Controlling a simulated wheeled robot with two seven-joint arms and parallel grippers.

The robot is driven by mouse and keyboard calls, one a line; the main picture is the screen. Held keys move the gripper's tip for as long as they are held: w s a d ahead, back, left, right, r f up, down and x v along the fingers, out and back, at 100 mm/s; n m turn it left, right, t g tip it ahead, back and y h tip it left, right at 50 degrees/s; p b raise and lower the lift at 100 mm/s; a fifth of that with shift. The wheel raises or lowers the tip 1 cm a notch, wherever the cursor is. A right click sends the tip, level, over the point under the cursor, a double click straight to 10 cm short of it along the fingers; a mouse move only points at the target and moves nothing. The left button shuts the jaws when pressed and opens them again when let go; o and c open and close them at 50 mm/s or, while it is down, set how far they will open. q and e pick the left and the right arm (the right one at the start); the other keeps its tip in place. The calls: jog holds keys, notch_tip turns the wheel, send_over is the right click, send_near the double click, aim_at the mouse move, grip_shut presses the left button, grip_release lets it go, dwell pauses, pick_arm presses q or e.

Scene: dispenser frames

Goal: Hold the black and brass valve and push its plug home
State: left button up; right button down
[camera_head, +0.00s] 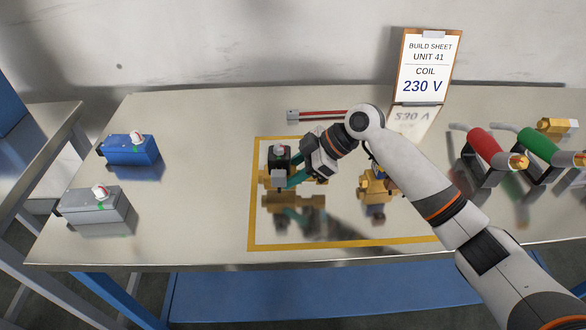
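The black and brass valve (281,159) stands upright inside the yellow outline on the table, its black block above a brass body (264,178). A small pale piece with a reddish mark sits on top. A greyish block (278,179) shows on its near face; whether this is the plug, and how it is seated, I cannot tell. My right gripper (293,172) reaches in from the right, with teal fingers apart at the valve's right side. The fingertips overlap the valve in this view; whether they grip it is unclear. My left gripper is out of view.
A second brass valve (371,187) is partly hidden behind my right arm. A blue box (131,150) and a grey box (90,206) are at left. Red (484,147) and green (538,146) handled tools stand at right. A red-handled tool (320,115) and build sheet (428,66) are behind.

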jog(key=shift+f+b, duration=0.45)
jog(key=shift+f, duration=0.6)
jog(key=shift+f, duration=0.1)
dwell(0.5)
